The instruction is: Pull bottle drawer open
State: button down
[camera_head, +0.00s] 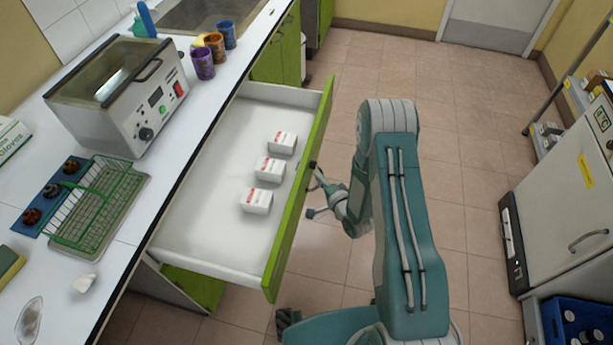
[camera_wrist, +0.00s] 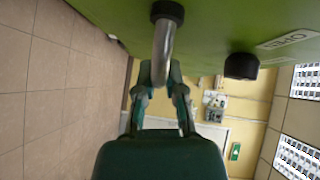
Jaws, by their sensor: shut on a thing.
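The drawer (camera_head: 215,195) has a green front (camera_head: 297,205) and a white inside, and it stands pulled well out from under the counter. Several small white boxes with red print, such as the middle box (camera_head: 269,169), lie in it; I see no bottles there. My gripper (camera_head: 319,180) is at the outer side of the green front, by the handle. In the wrist view my gripper (camera_wrist: 162,70) is shut on the metal bar of the handle (camera_wrist: 164,42), which has black end mounts. The fingertips are partly hidden by the bar.
The white counter (camera_head: 118,235) holds a water bath (camera_head: 125,95), several colored cups (camera_head: 215,47) and a green wire rack (camera_head: 98,205). A white cabinet (camera_head: 560,200) and a blue crate (camera_head: 570,322) stand at the right. The tiled floor (camera_head: 455,150) between is clear.

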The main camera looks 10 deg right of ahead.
jog(key=shift+s+d+f, duration=0.15)
jog(key=shift+s+d, duration=0.15)
jog(key=shift+d, duration=0.45)
jog(key=shift+s+d+f, duration=0.1)
jog(key=shift+s+d, duration=0.2)
jog(key=shift+d, duration=0.4)
jog(key=shift+a, duration=0.1)
jog(key=c, duration=0.8)
grip_release()
jog(key=shift+o, duration=0.4)
jog(key=shift+w+a, duration=0.1)
jog(key=shift+r, duration=0.1)
jog(key=v, duration=1.2)
jog(key=shift+w, duration=0.15)
